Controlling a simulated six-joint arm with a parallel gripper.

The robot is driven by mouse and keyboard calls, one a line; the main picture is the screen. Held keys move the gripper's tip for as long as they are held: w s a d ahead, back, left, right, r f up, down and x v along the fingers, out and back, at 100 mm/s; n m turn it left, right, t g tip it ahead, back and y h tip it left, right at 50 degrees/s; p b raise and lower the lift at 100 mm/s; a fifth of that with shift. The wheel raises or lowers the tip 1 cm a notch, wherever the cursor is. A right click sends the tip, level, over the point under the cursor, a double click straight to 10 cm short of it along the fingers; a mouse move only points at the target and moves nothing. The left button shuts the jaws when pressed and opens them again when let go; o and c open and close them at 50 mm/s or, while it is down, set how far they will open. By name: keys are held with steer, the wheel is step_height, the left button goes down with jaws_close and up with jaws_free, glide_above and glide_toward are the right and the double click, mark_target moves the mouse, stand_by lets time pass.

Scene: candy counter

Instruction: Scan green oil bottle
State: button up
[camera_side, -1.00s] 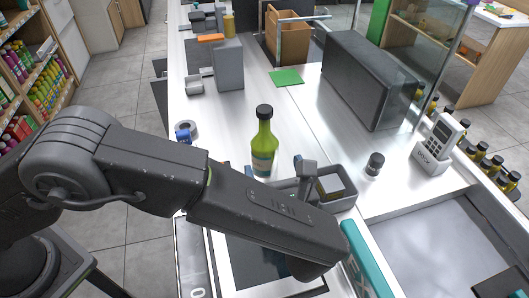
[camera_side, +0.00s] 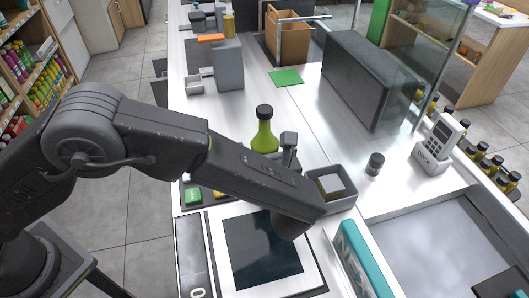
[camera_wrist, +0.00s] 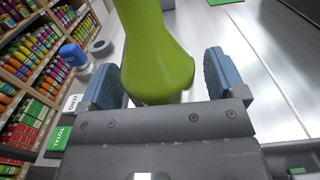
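The green oil bottle (camera_side: 264,138) stands upright on the white counter with a black cap in the side view. My arm hides its lower part there. In the wrist view its green body (camera_wrist: 158,65) fills the middle between my gripper's two blue-padded fingers. My gripper (camera_wrist: 163,75) is open, with one finger on each side of the bottle and visible gaps between pads and glass. In the side view one fingertip shows just right of the bottle; the other is hidden. A dark glass plate (camera_side: 262,250), seemingly the scanner, lies in the counter in front of the bottle.
A grey tray (camera_side: 342,204) with a white item sits right of my wrist. A small dark jar (camera_side: 375,163) and a docked handheld device (camera_side: 438,143) stand farther right. A teal box (camera_side: 362,262) is at the front. A green mat (camera_side: 286,77) lies behind on clear counter.

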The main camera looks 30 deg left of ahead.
steer(key=c, duration=1.2)
steer(key=shift+r, duration=0.1)
